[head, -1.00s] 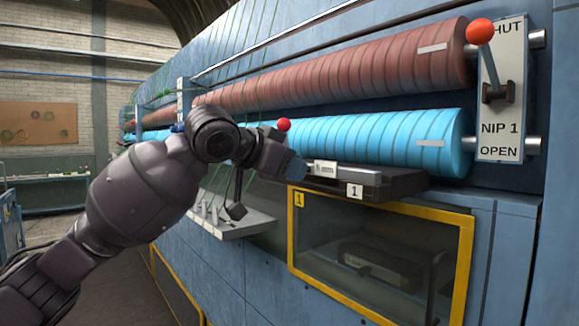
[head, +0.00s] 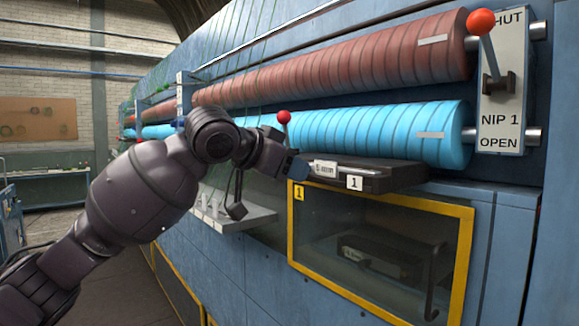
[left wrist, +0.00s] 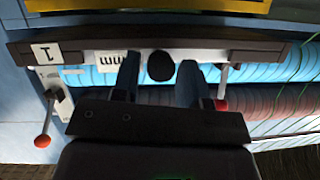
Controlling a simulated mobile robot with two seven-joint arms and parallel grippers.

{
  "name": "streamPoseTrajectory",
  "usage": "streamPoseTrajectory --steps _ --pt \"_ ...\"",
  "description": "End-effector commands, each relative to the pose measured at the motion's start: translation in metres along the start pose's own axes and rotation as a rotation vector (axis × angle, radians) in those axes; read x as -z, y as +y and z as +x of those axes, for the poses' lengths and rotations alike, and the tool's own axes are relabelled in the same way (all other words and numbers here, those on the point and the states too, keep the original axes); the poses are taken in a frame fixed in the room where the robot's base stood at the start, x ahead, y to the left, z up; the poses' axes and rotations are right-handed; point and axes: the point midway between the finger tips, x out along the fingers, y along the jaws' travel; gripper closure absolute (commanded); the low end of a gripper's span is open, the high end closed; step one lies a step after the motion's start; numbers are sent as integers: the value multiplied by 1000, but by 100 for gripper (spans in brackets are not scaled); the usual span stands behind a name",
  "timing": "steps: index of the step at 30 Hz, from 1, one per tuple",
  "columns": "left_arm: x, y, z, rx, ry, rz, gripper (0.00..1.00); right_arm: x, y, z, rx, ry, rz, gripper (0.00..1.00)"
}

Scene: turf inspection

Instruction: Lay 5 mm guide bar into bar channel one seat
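The pale guide bar (left wrist: 210,55) lies lengthwise along the dark channel ledge (left wrist: 262,48) in the left wrist view. Its label (head: 325,168) shows in the head view near the white "1" plate (head: 355,182). I cannot tell whether the bar is fully down in the channel. A black round knob (left wrist: 160,65) stands at the bar. My left gripper (left wrist: 158,82) has its fingers apart on either side of this knob, with small gaps. In the head view the left gripper (head: 298,168) is at the ledge's left end. My right gripper is not in view.
Blue rollers (head: 400,135) and red-brown rollers (head: 400,62) run just above the ledge. A red-knobbed lever (head: 481,22) stands at the NIP 1 plate, another (head: 284,117) behind my gripper. A yellow-framed window (head: 380,250) is below. A small shelf (head: 235,217) juts out left.

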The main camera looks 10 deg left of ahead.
Motion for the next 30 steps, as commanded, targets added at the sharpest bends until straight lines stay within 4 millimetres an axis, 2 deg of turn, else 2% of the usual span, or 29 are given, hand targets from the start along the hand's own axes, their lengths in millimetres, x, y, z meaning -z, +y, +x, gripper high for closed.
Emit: streamPoseTrajectory --steps 1,3,14,17,30 --pt "0 0 0 0 0 0 52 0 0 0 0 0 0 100" --pt "0 0 0 0 0 0 43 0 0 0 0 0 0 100" --pt "-1 0 0 0 -3 -1 43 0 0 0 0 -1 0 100" --pt "-1 -1 -11 2 -1 0 43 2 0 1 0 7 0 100" --pt "-1 0 -88 2 0 1 43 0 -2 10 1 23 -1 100"
